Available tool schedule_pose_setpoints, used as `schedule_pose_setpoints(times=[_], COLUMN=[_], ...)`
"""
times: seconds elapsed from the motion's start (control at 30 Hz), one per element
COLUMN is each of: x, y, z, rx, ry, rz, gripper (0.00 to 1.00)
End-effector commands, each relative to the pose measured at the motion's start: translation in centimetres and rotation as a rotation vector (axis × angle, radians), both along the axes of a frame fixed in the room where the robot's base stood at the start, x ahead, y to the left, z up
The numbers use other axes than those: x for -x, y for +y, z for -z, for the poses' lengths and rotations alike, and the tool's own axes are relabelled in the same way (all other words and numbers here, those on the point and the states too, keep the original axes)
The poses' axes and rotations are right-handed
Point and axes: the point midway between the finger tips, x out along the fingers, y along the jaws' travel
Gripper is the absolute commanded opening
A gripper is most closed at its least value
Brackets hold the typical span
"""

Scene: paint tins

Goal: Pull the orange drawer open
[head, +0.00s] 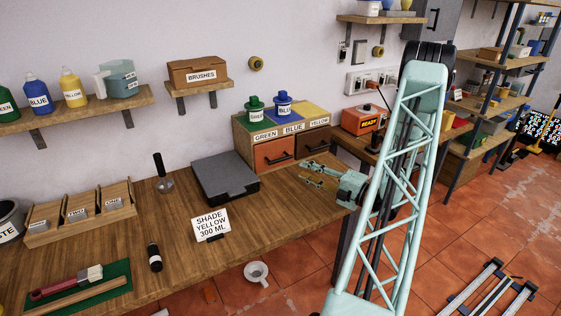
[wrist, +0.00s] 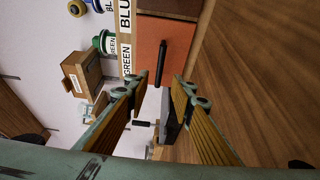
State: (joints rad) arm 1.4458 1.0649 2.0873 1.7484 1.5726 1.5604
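The orange drawer (head: 272,153) is the left front of a wooden cabinet on the workbench and looks shut. Its black bar handle (head: 281,158) shows on the front. In the wrist view the orange front (wrist: 148,42) is ahead of the fingers, and the handle (wrist: 161,62) appears between and beyond the two fingertips. My gripper (head: 308,172) is open and empty, to the right of the handle in the head view, low over the bench. In the wrist view my gripper (wrist: 160,84) has its fingers wide apart, with no visible contact with the handle.
A brown drawer (head: 313,141) is beside the orange one. A dark grey flat box (head: 224,178) lies left, with a sign (head: 211,224) in front. Bare bench top (head: 262,215) lies before the cabinet.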

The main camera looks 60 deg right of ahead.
Motion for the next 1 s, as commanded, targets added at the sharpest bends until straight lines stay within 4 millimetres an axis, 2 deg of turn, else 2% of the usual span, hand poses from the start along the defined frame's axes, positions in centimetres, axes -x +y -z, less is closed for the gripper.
schedule_pose_setpoints(times=[0.27,1.0], x=[-2.0,-10.0], y=[-0.1,-0.4], z=[0.0,0.1], rx=[0.001,0.002], ry=[0.000,-0.001], rz=[-0.001,-0.002], gripper=[0.23,0.23])
